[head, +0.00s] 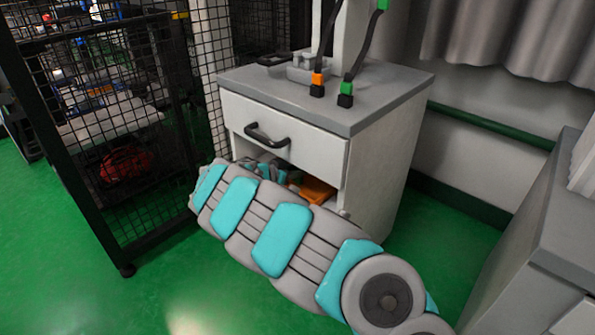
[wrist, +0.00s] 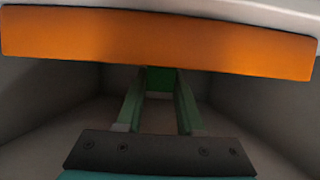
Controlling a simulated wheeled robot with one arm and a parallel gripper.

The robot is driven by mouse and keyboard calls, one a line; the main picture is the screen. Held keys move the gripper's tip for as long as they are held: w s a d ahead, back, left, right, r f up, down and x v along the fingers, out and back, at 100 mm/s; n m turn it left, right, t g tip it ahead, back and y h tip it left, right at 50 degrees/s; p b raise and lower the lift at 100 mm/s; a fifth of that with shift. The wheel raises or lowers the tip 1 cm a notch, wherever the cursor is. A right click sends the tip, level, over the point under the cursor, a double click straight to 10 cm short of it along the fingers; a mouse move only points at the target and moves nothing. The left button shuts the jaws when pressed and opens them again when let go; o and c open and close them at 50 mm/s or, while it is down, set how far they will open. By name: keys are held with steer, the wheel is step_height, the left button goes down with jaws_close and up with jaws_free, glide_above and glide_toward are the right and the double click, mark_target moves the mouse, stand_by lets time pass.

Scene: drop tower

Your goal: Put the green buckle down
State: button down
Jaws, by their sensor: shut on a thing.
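My gripper (wrist: 158,85) is inside the open compartment under the cabinet's drawer. Its two fingers are close together on a small green piece, the green buckle (wrist: 160,80), seen between the tips in the wrist view. The buckle's far end is hidden behind an orange bar (wrist: 160,42) that crosses the top of that view. In the head view my arm covers the gripper and buckle. I cannot tell whether the buckle touches a surface.
The cabinet (head: 375,175) has a closed drawer (head: 285,140) with a black handle. An orange piece (head: 318,190) shows in its opening. Black straps with orange (head: 317,80) and green (head: 347,88) fittings stand on top. A mesh cage (head: 125,140) is left; a grey unit (head: 540,240) is right.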

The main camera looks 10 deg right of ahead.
steer(key=c, duration=0.5)
jaws_free()
steer(key=shift+r+p, duration=0.2)
steer(key=shift+p, duration=0.2)
steer(key=v, duration=1.2)
